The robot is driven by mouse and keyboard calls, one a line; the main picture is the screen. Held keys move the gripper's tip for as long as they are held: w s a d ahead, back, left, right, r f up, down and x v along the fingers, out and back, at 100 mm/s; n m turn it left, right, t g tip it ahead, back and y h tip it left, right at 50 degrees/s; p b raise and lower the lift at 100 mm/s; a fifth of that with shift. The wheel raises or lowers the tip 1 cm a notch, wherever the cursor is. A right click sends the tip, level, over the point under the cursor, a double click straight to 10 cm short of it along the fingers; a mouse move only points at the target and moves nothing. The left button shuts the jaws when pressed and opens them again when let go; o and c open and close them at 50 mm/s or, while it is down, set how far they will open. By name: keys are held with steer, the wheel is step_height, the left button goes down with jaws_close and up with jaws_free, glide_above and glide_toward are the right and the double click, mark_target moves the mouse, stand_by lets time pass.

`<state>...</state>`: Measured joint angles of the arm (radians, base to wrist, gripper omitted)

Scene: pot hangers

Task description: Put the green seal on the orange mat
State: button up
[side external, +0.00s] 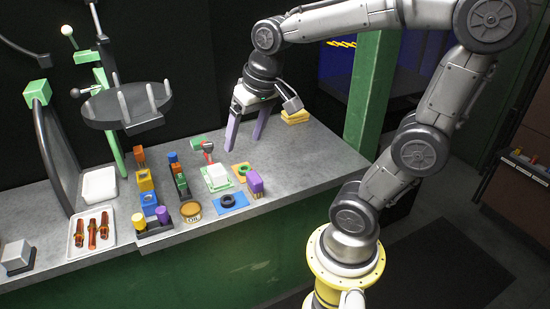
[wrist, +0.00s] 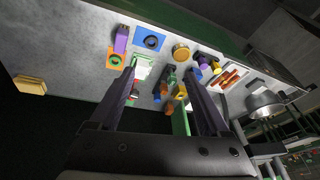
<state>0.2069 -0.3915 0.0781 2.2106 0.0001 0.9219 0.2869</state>
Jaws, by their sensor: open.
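The green seal (side external: 241,169) is a small green ring with a dark centre. It lies on the orange mat (side external: 249,175), a small flat square on the grey bench. In the wrist view the green seal (wrist: 115,59) shows inside the borders of the orange mat (wrist: 109,51), left of the finger tips. My gripper (side external: 243,144) is open, with its two purple fingers pointing down above and behind the mat. In the wrist view, nothing sits between the fingers of my gripper (wrist: 160,70). The seal is apart from the fingers.
A blue mat (side external: 238,206) with a black ring (side external: 228,200) lies in front. A purple block (side external: 254,183) stands beside the orange mat. A white block (side external: 217,175) on a green-edged base and a red-and-green tool (side external: 205,146) are left. Yellow pads (side external: 295,116) lie behind right; the right bench is clear.

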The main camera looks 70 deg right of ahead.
steer(key=s+a+n+t, duration=0.2)
steer(key=s+a+n, duration=0.3)
steer(key=s, duration=0.3)
steer(key=shift+s+f+n+y, duration=0.25)
steer(key=shift+f+n+y, duration=0.05)
steer(key=shift+f+y, duration=0.15)
